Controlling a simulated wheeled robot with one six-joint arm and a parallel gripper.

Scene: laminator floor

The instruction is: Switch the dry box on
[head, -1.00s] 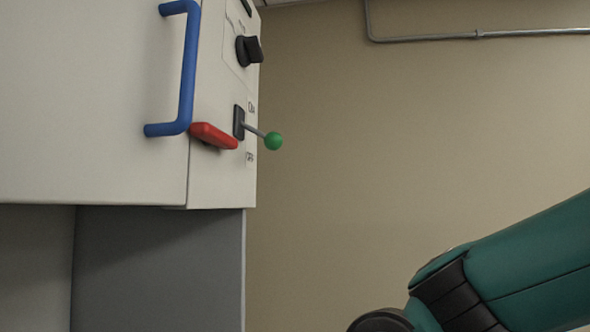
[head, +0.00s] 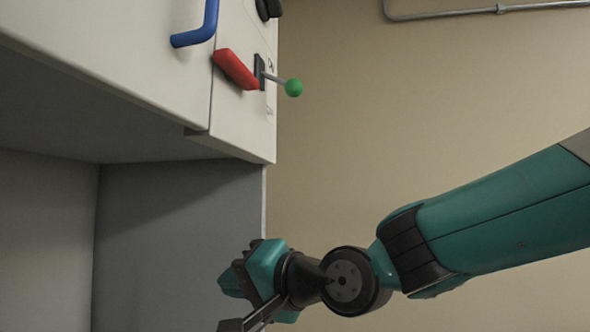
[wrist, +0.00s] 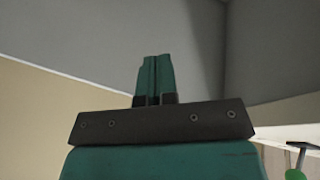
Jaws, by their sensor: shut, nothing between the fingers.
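The dry box (head: 120,50) is a pale cabinet at the upper left of the head view. On its side panel is a lever with a green ball knob (head: 294,88), coming out of a dark slot plate (head: 259,72). The lever slopes slightly down towards its knob. Small labels sit above and below the slot, too small to read surely now. My gripper (head: 230,284) is below the box and well apart from the lever. In the wrist view its teal fingers (wrist: 154,77) are together, with nothing between them.
A red block-like part (head: 235,69) juts out just left of the lever. A blue handle (head: 200,30) and a black knob (head: 268,8) are nearby. A grey panel (head: 170,230) stands under the box.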

